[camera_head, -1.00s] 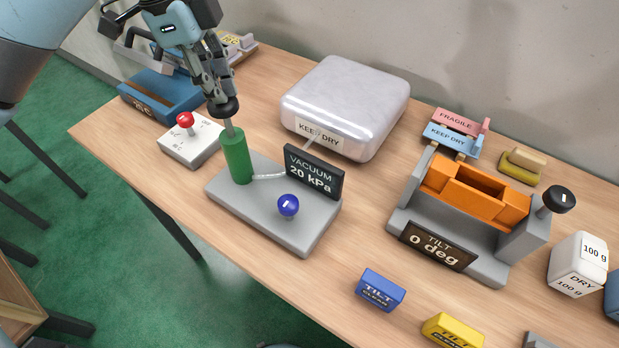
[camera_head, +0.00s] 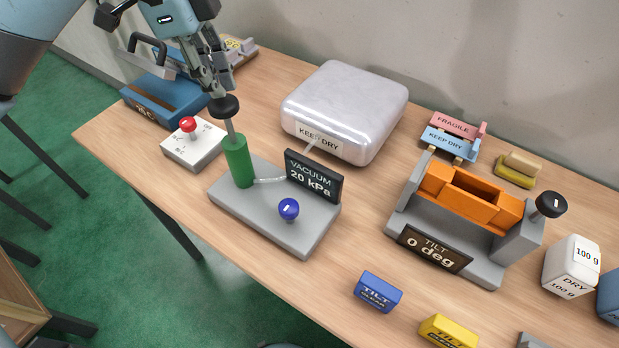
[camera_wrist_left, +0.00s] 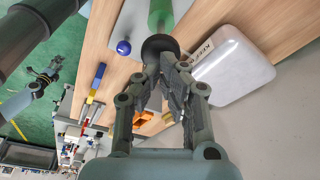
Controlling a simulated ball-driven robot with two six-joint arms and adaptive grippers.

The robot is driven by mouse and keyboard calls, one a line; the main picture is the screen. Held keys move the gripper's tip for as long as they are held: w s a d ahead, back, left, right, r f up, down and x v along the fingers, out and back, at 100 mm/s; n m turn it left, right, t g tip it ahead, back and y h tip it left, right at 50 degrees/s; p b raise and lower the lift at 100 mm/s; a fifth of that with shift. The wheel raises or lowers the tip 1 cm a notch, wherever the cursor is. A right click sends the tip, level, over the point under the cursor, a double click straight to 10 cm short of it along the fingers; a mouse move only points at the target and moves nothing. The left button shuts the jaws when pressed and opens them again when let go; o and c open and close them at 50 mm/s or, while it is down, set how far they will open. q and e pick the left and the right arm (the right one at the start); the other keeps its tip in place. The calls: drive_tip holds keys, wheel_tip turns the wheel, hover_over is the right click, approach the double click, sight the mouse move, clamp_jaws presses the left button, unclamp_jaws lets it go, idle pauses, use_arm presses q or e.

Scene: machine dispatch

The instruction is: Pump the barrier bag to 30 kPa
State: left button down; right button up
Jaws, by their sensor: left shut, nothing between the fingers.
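The pump is a green cylinder (camera_head: 238,163) on a grey base (camera_head: 260,225), with a rod and black knob (camera_head: 224,106) on top. The knob also shows in the left wrist view (camera_wrist_left: 160,46). My left gripper (camera_head: 219,91) is shut and empty, its fingertips at the top of the knob; I cannot tell whether they touch. A vacuum display (camera_head: 314,177) reads 20 kPa. A blue knob (camera_head: 289,209) stands on the base. The silvery barrier bag (camera_head: 345,105), labelled KEEP DRY, lies behind, joined by a tube. My right gripper (camera_wrist_left: 46,77) shows small in the left wrist view.
A white box with a red knob (camera_head: 189,124) and a blue device (camera_head: 163,97) stand left of the pump. An orange tilt fixture (camera_head: 470,195) is to the right, with blue (camera_head: 378,292) and yellow (camera_head: 448,332) blocks in front. The table's front edge is close to the base.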

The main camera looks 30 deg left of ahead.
use_arm(q)
drive_tip(key=shift+r, duration=1.8)
idle(0.4)
